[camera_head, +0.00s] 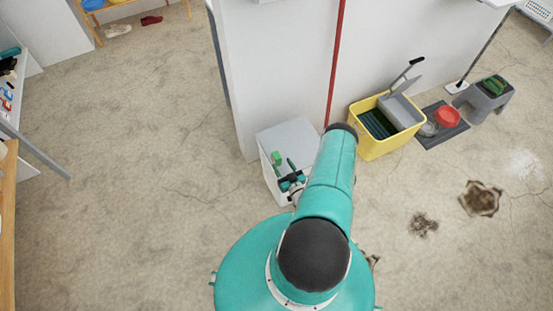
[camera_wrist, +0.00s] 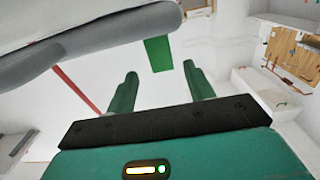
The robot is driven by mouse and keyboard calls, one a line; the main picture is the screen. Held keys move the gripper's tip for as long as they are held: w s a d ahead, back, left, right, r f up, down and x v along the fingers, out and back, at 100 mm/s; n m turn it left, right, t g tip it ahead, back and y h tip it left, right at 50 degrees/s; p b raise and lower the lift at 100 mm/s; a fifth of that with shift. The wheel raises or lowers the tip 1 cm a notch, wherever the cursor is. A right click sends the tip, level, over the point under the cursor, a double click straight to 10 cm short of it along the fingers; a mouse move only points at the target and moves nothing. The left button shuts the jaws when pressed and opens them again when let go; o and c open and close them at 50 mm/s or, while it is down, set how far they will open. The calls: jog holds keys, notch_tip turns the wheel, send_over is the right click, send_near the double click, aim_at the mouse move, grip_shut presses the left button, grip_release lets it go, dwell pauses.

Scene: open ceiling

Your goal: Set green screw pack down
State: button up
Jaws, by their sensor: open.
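The green screw pack (camera_head: 276,158) shows as a small green block by the near edge of a white box (camera_head: 287,134) in the head view. In the wrist view the pack (camera_wrist: 158,54) is a flat green rectangle just beyond the fingertips, seen against white. My gripper (camera_head: 284,167) is open at the near side of the box. In the wrist view its two green fingers (camera_wrist: 160,70) stand well apart with nothing between them, and the pack looks clear of both. I cannot tell exactly what the pack rests on.
A white wall with a red pole (camera_head: 337,60) rises behind the box. To the right are a yellow mop bucket (camera_head: 372,151), a dark mat with a red bowl (camera_head: 447,117) and a grey stool (camera_head: 484,98). Dark stains (camera_head: 480,198) mark the floor. The floor at left is clear.

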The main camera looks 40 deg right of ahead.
aim_at(279, 160)
jog(key=x, duration=0.6)
jog(key=shift+a, duration=0.15)
grip_shut()
jog(key=shift+r, duration=0.1)
